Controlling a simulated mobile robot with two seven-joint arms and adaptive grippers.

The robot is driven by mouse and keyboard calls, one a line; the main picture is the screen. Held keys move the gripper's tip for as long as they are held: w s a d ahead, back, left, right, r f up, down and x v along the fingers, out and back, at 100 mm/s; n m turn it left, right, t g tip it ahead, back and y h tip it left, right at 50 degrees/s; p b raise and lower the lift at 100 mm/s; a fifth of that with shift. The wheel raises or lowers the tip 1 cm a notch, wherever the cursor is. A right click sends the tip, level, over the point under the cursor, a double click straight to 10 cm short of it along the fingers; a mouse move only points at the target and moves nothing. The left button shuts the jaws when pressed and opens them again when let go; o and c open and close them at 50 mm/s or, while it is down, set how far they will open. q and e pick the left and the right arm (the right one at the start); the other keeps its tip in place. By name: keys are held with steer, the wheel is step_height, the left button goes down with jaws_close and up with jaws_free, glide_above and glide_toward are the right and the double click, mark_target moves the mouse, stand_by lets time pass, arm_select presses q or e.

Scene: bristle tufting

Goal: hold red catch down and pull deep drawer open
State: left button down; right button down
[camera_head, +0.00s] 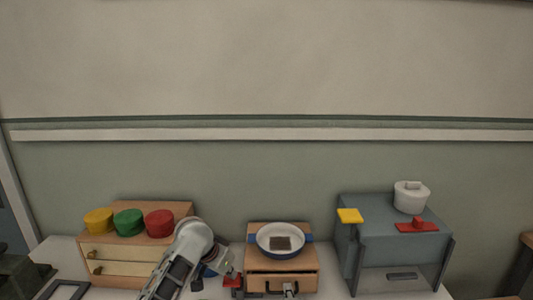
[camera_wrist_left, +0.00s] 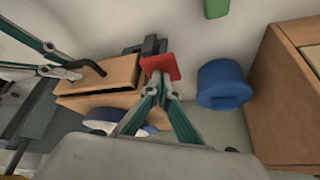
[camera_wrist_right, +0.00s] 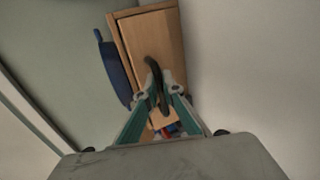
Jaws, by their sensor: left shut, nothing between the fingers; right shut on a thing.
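The deep drawer (camera_head: 268,284) is the front of a small wooden box in the middle of the table. My right gripper (camera_wrist_right: 157,98) is shut on its dark curved handle (camera_wrist_right: 151,68); in the head view it shows at the bottom edge (camera_head: 290,290). The red catch (camera_wrist_left: 161,66) is a red plate on a dark mount beside the box. My left gripper (camera_wrist_left: 160,88) is shut and empty, its tips at the lower edge of the catch, seemingly touching it. The catch also shows in the head view (camera_head: 233,280). I cannot tell how far the drawer stands out.
A white and blue pan (camera_head: 281,239) with a brown square sits on the box. A blue cylinder (camera_wrist_left: 223,85) stands near the catch. A wooden cabinet (camera_head: 150,212) with several coloured cylinders is at left. A grey-blue cabinet (camera_head: 400,250) with a white pot (camera_head: 411,197) is at right.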

steer(key=shift+s, duration=1.55)
steer(key=c, duration=1.9)
jaws_free()
steer(key=shift+v, duration=3.95)
arm_select(q)
step_height(320, 180, up, 9)
